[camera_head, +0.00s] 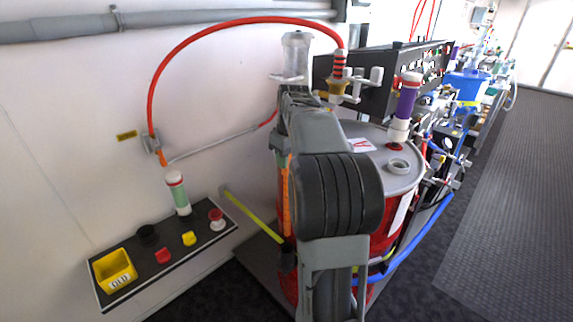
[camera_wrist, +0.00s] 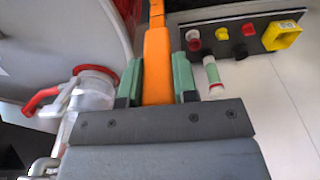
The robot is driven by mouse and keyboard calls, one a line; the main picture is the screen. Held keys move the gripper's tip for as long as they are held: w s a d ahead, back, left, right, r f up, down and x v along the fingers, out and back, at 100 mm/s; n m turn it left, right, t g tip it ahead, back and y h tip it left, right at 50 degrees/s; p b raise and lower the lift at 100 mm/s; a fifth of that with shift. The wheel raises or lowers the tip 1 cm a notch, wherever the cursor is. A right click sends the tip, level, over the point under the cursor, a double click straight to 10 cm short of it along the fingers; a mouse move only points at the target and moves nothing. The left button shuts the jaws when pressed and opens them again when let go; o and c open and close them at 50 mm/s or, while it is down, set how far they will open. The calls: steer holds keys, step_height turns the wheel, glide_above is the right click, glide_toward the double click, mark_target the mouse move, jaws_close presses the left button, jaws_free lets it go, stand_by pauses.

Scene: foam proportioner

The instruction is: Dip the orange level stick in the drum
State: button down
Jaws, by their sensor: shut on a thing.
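The orange level stick (camera_wrist: 157,50) is held between the green fingers of my gripper (camera_wrist: 157,82) in the wrist view, and it points away from the wrist. In the head view a strip of the orange stick (camera_head: 287,195) shows beside my arm, in front of the drum's left side. My gripper is mostly hidden there behind my own arm. The drum (camera_head: 405,165) is red with a grey lid and a round collar, partly covered by my arm. Its grey curved surface (camera_wrist: 65,35) fills the upper left of the wrist view. I cannot tell whether the stick touches the drum.
A black panel (camera_head: 150,262) with a yellow bin and several knobs lies at left, with a green-and-white bottle (camera_head: 178,193) at its back edge. A red hose (camera_head: 215,30) arches overhead. A yellow rod (camera_head: 252,215) leans near the drum.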

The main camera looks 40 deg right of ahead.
steer(key=shift+r, duration=0.2)
step_height(320, 180, up, 12)
steer(key=p, duration=1.1)
steer(key=shift+f, duration=0.2)
